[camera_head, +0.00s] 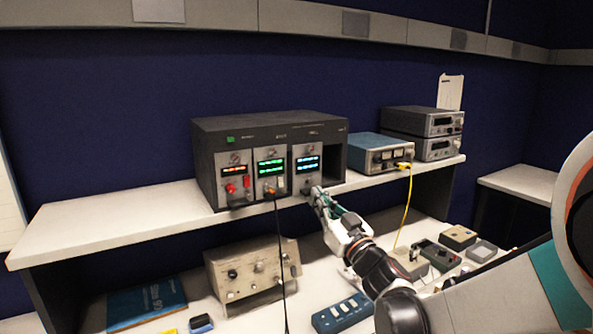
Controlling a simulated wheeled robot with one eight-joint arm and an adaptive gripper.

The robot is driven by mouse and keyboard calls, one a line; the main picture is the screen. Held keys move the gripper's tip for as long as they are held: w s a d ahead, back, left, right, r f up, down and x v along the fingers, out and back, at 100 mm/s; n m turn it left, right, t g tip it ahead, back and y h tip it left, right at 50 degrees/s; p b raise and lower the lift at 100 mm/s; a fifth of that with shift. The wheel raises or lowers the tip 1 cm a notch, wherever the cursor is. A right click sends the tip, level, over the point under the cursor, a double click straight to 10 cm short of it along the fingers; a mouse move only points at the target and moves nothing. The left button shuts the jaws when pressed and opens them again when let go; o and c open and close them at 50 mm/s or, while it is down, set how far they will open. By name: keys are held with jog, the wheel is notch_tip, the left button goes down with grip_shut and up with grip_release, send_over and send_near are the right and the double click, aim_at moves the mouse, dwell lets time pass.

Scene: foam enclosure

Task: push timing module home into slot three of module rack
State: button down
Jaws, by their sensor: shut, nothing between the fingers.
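The module rack (270,127) is a dark box on the raised shelf. It holds three modules side by side, and its rightmost bay is open and dark. The left module (235,178) has an orange-red display, the middle one (271,172) a green display. The third module (306,165), with a blue display, stands in the third position from the left; I take it to be the timing module. I cannot tell how deep it sits. My gripper (316,193) is shut and empty, at the lower front of the third module. Whether it touches the module is unclear.
A black cable hangs from the middle module down past the shelf edge. A blue instrument (380,152) with a yellow cable (407,205) and two stacked grey instruments (423,133) stand right of the rack. The shelf's left part (120,218) is clear. Several devices lie on the bench below.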

jog(key=shift+w+a, duration=0.15)
jog(key=shift+w, duration=0.05)
jog(key=shift+w+a, duration=0.2)
jog(key=shift+w, duration=0.1)
jog(key=shift+w+a, duration=0.25)
jog(key=shift+w, duration=0.15)
jog(key=shift+s+d, duration=0.1)
